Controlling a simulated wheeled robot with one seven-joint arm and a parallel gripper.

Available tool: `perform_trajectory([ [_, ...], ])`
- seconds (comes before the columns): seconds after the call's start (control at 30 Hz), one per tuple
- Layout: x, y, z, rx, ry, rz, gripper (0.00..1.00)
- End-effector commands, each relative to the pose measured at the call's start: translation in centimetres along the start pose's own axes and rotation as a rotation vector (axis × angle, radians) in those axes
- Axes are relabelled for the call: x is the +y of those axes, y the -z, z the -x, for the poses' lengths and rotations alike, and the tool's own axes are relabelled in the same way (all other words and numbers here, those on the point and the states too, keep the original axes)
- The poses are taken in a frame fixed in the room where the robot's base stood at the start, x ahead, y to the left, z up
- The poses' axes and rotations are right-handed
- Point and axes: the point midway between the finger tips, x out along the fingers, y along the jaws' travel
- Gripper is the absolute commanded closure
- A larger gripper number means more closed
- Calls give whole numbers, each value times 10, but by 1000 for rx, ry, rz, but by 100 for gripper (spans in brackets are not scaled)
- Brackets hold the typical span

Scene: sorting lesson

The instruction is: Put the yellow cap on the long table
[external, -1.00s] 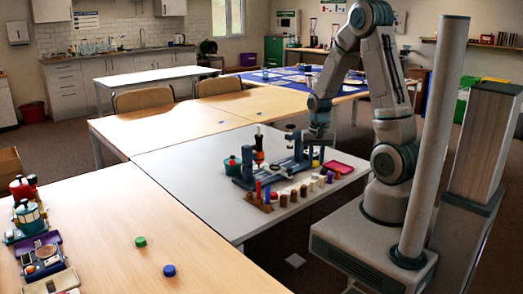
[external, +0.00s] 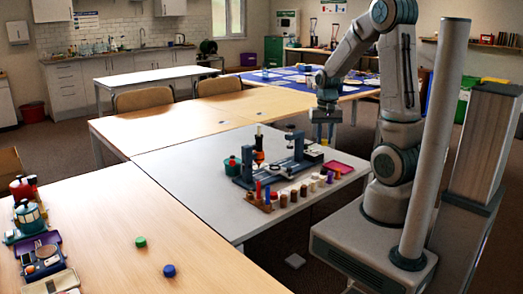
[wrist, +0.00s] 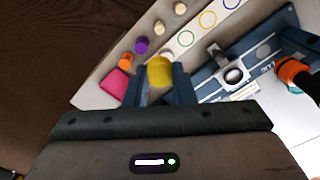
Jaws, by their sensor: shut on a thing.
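My gripper (external: 325,119) is raised above the back right of the grey-white worktable (external: 190,180). It is shut on the yellow cap (wrist: 159,72), which shows between the two fingers in the wrist view. A long wood-topped table (external: 110,215) runs across the front left. A green cap (external: 140,242) and a blue cap (external: 169,270) lie apart on its bare top.
Below my gripper stand a blue stand (external: 275,172), a pink tray (external: 338,167) and a row of small caps and pegs (external: 293,193). A white card with coloured rings (wrist: 197,30) lies beside them. Colourful kits (external: 40,250) fill the wooden table's left end; its middle is mostly clear.

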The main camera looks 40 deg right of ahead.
Motion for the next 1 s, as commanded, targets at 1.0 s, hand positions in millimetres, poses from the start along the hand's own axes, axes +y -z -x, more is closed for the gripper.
perform_trajectory([
  [1.0, -399, -134, 1, 6, -2, 750, 98],
])
